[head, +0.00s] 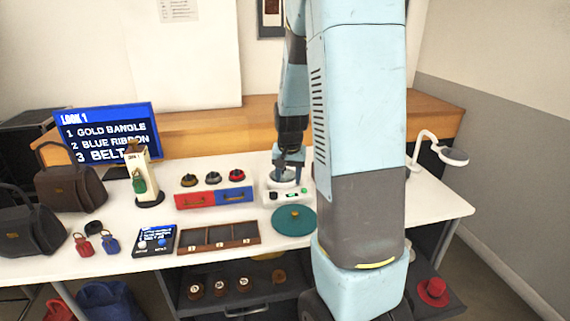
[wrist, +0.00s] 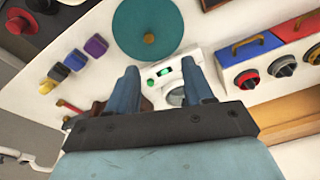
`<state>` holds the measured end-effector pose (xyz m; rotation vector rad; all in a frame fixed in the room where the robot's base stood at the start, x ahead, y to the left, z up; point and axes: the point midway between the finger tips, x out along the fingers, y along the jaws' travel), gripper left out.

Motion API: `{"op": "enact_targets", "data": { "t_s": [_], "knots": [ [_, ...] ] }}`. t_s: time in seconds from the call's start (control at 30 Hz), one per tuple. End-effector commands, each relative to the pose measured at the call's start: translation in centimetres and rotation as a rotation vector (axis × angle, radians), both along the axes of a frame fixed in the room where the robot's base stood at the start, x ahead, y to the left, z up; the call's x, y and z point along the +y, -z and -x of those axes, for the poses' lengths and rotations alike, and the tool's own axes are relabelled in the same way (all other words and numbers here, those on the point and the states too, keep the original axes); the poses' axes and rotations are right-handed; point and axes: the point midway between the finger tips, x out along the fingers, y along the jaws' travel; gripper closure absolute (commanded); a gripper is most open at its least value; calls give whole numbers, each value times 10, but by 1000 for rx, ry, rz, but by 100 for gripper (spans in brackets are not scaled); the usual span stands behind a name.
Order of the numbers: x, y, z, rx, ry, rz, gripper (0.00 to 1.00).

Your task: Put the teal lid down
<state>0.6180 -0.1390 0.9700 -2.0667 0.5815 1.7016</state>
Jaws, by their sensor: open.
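The teal lid (head: 294,221), a flat disc with a small brown knob, lies on the white table in front of the white machine (head: 272,197). In the wrist view the teal lid (wrist: 135,22) is at the top, beyond my fingertips and apart from them. My gripper (head: 290,168) is above the round opening of the white machine. In the wrist view my gripper (wrist: 160,76) has its two blue fingers spread, with nothing held between them.
A red and blue drawer box (head: 215,197) with round knobs above stands left of the machine. A brown compartment tray (head: 218,237) lies left of the lid. A lamp (head: 452,155) stands at the right. In the wrist view, several coloured blocks (wrist: 75,60) sit at the left.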

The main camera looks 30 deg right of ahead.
Motion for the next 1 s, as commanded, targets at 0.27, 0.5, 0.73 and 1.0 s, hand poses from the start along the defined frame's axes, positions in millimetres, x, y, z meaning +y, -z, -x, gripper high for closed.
{"op": "enact_targets", "data": {
  "t_s": [0.27, 0.5, 0.73, 1.0],
  "knots": [
    [45, -77, 37, -82, -141, -4, 48],
    [79, -129, 80, -142, -264, 10, 48],
    [106, -167, 128, -199, -377, 39, 48],
    [131, -196, 189, -259, -501, 92, 48]
  ]
}}
